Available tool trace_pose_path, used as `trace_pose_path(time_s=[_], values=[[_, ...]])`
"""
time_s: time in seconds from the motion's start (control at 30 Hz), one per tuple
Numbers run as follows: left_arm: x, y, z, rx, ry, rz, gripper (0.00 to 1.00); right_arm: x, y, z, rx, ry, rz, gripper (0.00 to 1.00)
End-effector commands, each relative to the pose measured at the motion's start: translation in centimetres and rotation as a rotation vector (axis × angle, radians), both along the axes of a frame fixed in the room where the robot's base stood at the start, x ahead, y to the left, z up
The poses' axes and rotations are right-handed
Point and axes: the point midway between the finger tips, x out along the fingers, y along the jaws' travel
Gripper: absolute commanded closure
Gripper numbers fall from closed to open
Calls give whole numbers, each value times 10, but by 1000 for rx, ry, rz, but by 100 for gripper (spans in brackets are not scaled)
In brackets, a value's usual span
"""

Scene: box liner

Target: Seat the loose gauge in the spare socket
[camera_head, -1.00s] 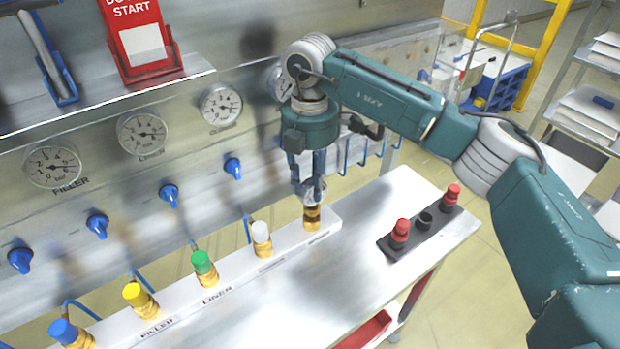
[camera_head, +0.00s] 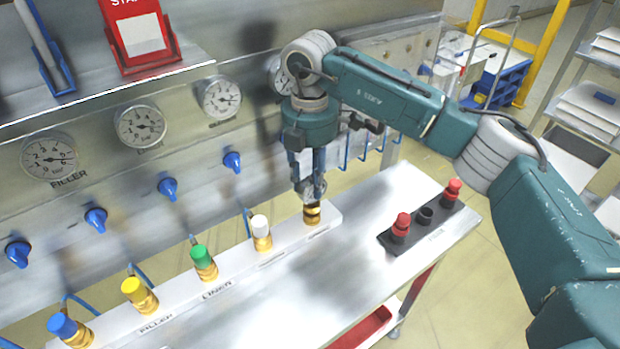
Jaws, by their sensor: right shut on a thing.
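My right gripper (camera_head: 311,196) points down at the far right end of the white rail (camera_head: 290,248). It is shut on the dark-topped brass fitting (camera_head: 312,214) there; the fingers hide its upper part. The fitting stands at the rail, and I cannot tell whether it is lifted. A black block (camera_head: 408,240) on the bench holds two red-topped pieces (camera_head: 401,225) (camera_head: 452,189), with an open black socket (camera_head: 425,217) between them. Which piece is the loose gauge is not clear. My left gripper is not in view.
Blue-, yellow-, green- and white-topped brass fittings (camera_head: 204,262) stand along the rail. Behind are round dial gauges (camera_head: 141,125), blue knobs (camera_head: 168,188) and hanging blue hooks. The bench top (camera_head: 350,240) is clear between rail and block.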

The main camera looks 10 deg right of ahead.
Motion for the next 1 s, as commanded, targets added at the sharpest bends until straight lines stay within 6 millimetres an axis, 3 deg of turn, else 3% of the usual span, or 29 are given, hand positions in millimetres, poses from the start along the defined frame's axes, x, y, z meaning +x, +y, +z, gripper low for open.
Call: trace_pose_path(time_s=[1.0], values=[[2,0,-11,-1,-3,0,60,0,0,-17,-1,2,0,100]])
